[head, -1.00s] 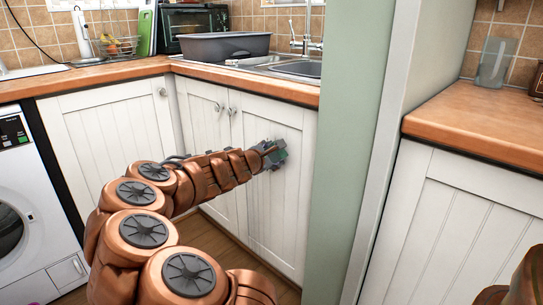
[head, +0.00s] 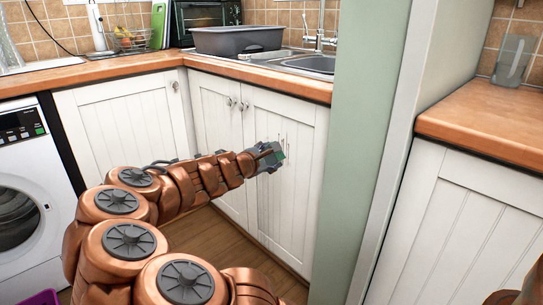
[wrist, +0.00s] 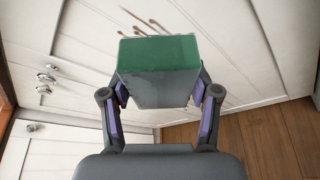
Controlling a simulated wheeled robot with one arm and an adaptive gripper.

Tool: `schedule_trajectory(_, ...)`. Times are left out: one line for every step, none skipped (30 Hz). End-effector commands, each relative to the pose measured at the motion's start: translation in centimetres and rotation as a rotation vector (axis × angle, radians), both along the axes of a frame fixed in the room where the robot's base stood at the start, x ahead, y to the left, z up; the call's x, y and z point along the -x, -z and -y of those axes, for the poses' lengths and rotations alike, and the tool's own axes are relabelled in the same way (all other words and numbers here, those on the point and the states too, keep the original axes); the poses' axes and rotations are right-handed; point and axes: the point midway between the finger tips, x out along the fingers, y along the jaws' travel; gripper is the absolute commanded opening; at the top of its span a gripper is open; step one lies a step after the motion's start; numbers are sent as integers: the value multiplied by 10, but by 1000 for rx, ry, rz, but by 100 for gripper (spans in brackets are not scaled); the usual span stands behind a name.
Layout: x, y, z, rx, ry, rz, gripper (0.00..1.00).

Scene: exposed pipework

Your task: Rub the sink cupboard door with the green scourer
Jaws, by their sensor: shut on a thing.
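The sink cupboard door (head: 292,200) is white with vertical grooves, under the sink. Brown streaks show on its upper part in the head view, and the streaks (wrist: 142,21) also show in the wrist view. My gripper (head: 268,157) is at the door's upper left part. In the wrist view my gripper (wrist: 156,100) is shut on the scourer (wrist: 158,55), a block with a green face and a grey body. The green face points toward the door, close to the streaks. I cannot tell whether it touches the door.
The sink (head: 310,63) and a grey basin (head: 238,40) are on the wooden worktop above. A pale green wall end (head: 365,150) stands close to the right of the door. A washing machine (head: 28,190) is at the left. Wooden floor (head: 205,245) lies below.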

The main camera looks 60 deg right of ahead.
Motion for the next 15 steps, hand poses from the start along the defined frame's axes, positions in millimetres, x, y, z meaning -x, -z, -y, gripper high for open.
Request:
schedule_trajectory(0, 0, 0, 0, 0, 0, 5)
schedule_trajectory(0, 0, 0, 0, 0, 0, 5)
schedule_trajectory(0, 0, 0, 0, 0, 0, 5)
schedule_trajectory(0, 0, 0, 0, 0, 0, 5)
schedule_trajectory(0, 0, -1, 0, 0, 0, 5)
schedule_trajectory(-1, 0, -2, 0, 0, 0, 5)
schedule_trajectory(-2, 0, -3, 0, -1, 0, 5)
schedule_trajectory(-2, -1, -5, 0, -1, 0, 5)
schedule_trajectory(-3, -1, -8, 0, -1, 0, 5)
schedule_trajectory(-4, -1, -11, 1, -2, 1, 5)
schedule_trajectory(-5, -1, -13, 1, -2, 1, 5)
schedule_trajectory(-6, -1, -16, 1, -1, 0, 5)
schedule_trajectory(-6, -1, -19, 1, -1, 0, 5)
schedule_trajectory(-7, -1, -21, 1, -1, 0, 5)
schedule_trajectory(-7, -1, -23, 1, -1, 0, 5)
